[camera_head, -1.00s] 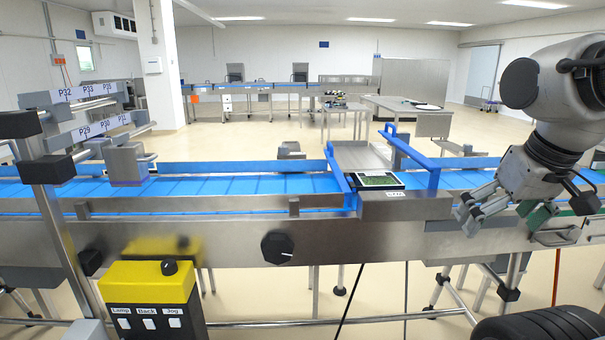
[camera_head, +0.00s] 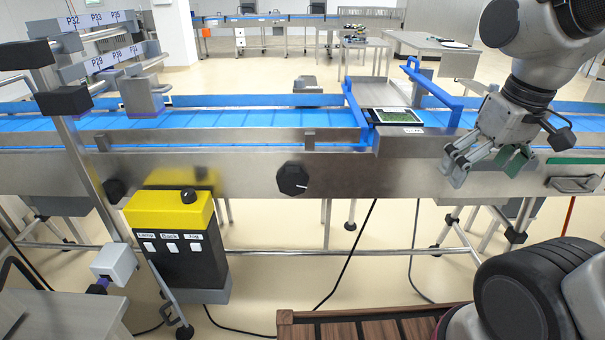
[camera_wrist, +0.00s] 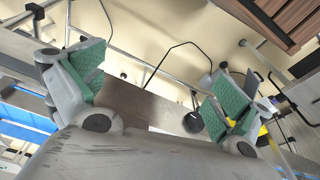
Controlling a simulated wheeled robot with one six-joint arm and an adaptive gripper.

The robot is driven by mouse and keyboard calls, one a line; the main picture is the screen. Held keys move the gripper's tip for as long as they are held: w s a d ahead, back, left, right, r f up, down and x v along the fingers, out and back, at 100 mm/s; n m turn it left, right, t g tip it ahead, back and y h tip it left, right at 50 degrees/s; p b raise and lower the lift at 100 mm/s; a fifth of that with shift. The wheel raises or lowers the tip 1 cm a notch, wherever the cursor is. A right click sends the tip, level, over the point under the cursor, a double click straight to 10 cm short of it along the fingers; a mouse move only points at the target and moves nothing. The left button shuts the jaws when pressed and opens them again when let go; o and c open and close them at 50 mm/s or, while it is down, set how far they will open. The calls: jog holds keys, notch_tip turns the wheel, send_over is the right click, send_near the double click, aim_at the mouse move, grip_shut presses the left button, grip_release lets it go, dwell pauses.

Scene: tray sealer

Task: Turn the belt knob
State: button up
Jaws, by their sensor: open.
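The black belt knob (camera_head: 292,179) is on the front steel face of the conveyor, near the middle of the head view, with a small white mark on its right side. My gripper (camera_head: 482,168) hangs in front of the conveyor, well to the right of the knob and at about its height. In the wrist view my gripper (camera_wrist: 158,85) has its two green-padded fingers spread wide with nothing between them. The knob (camera_wrist: 193,122) also shows there as a dark shape beside the right finger.
A yellow and black control box (camera_head: 172,230) with several buttons stands below the conveyor at left. A blue guide rail (camera_head: 432,88) and a tray (camera_head: 397,116) sit on top of the conveyor (camera_head: 230,170). A wooden slatted pallet (camera_head: 370,325) lies on the floor in front.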

jog(key=w+a+f+n+g+y, duration=0.1)
jog(key=w+a+f, duration=0.2)
jog(key=a+f, duration=1.1)
jog(key=w+a+f+n+g+y, duration=0.1)
jog(key=w+a+f, duration=0.3)
jog(key=a+f, duration=1)
jog(key=m+t+h, duration=0.3)
jog(key=m+t, duration=0.4)
jog(key=t, duration=1.1)
send_near(293, 182)
jog(key=w, duration=1)
jog(key=shift+d, duration=0.15)
jog(key=shift+w, duration=0.6)
